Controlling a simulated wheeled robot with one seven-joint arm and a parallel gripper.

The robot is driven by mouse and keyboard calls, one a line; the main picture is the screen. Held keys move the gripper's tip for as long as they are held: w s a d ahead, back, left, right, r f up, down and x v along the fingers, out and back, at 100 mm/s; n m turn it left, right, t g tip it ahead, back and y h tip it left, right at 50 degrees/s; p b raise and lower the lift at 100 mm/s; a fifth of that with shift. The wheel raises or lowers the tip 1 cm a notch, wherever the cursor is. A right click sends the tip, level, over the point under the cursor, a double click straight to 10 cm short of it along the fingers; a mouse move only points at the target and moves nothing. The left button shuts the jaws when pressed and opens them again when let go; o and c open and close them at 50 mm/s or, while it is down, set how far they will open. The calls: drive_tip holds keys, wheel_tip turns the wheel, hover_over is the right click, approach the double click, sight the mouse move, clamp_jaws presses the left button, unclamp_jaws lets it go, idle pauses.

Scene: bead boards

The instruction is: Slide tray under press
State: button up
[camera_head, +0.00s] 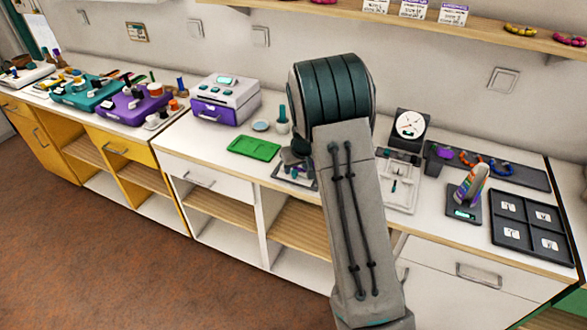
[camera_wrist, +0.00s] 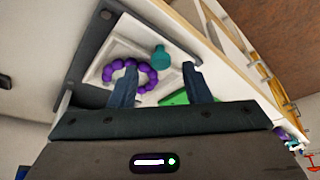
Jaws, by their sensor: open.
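In the wrist view, a pale tray (camera_wrist: 112,50) holds a ring of purple beads (camera_wrist: 107,73). A teal knob (camera_wrist: 161,56) stands up at the tray's right side. A dark grey plate with bolts (camera_wrist: 85,65), which looks like part of the press, borders the tray on the left. My gripper (camera_wrist: 160,68) is open, its two dark fingers on either side of the knob in the picture. Nothing is held, and I cannot tell whether a finger touches the knob. In the head view my arm hides most of the press and the tray.
In the head view, a green tray (camera_head: 254,148) lies left of my arm, with a purple-and-white box (camera_head: 225,98) behind it. A dial scale (camera_head: 409,126), a small stand with a rainbow piece (camera_head: 466,205) and a dark compartment tray (camera_head: 532,216) stand to the right.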

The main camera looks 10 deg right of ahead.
drive_tip(key=shift+x, duration=1.05)
